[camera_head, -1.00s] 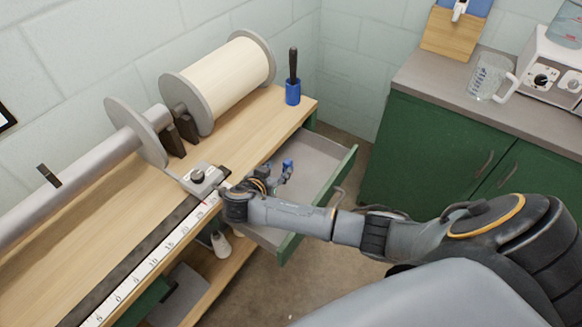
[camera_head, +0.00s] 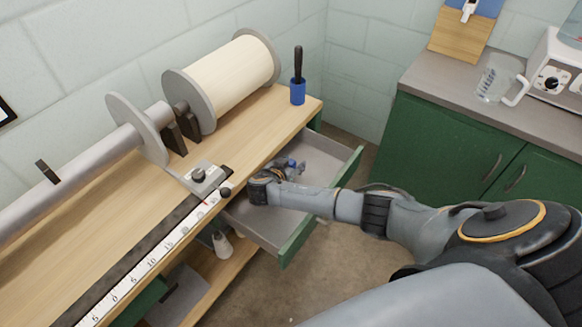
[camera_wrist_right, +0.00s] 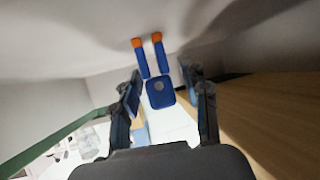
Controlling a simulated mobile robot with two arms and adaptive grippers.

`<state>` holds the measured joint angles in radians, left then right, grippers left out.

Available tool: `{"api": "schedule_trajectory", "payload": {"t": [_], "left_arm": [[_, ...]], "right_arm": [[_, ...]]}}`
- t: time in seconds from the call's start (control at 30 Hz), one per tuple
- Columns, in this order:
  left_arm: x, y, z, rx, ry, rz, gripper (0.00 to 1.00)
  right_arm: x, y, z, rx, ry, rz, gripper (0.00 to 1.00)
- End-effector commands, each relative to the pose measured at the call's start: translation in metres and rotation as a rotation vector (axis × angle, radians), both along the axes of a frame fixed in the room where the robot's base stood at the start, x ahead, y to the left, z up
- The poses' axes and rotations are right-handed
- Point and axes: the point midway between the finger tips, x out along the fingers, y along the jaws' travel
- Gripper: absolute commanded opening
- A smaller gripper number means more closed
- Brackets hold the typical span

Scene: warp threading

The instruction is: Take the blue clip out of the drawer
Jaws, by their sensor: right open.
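The blue clip (camera_wrist_right: 160,92) has two prongs with orange ends and shows in the right wrist view, in the drawer. The drawer (camera_head: 318,155) is pulled open, with a grey inside and a green front. My right gripper (camera_head: 288,170) reaches down into the drawer in the head view. In the right wrist view my right gripper (camera_wrist_right: 164,78) is open, one finger on each side of the clip, with gaps visible. In the head view the clip is largely hidden by the gripper, and a small blue patch there is too small to tell apart. My left gripper is not in view.
A white bottle (camera_head: 222,245) stands on the shelf below. A green cabinet (camera_head: 440,145) stands right of the drawer.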

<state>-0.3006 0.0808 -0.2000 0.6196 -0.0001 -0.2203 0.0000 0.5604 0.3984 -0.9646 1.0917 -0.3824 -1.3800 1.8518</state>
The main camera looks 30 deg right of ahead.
Motion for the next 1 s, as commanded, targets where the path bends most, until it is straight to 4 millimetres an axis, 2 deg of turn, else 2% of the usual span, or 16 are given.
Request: {"api": "schedule_trajectory", "payload": {"t": [0.2, 0.47, 0.5, 0.57, 0.7, 0.73, 1.0], "left_arm": [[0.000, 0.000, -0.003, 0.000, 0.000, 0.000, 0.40], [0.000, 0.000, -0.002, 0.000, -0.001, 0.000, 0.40], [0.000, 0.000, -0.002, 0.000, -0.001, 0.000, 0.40], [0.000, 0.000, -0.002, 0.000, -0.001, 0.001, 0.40], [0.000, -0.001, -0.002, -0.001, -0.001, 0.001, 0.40], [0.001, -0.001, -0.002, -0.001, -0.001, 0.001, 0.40], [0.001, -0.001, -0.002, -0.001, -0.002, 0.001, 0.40]], "right_arm": [[0.012, -0.016, -0.012, 0.000, 0.000, 0.001, 0.45], [0.013, -0.018, -0.013, 0.001, 0.000, 0.001, 0.45], [0.013, -0.018, -0.013, 0.001, 0.000, 0.001, 0.43], [0.012, -0.018, -0.013, 0.001, 0.000, 0.001, 0.31], [0.012, -0.018, -0.013, 0.001, 0.000, 0.001, 0.02], [0.012, -0.018, -0.013, 0.001, 0.000, 0.001, 0.00], [0.012, -0.018, -0.013, 0.001, 0.000, 0.001, 0.00]]}}
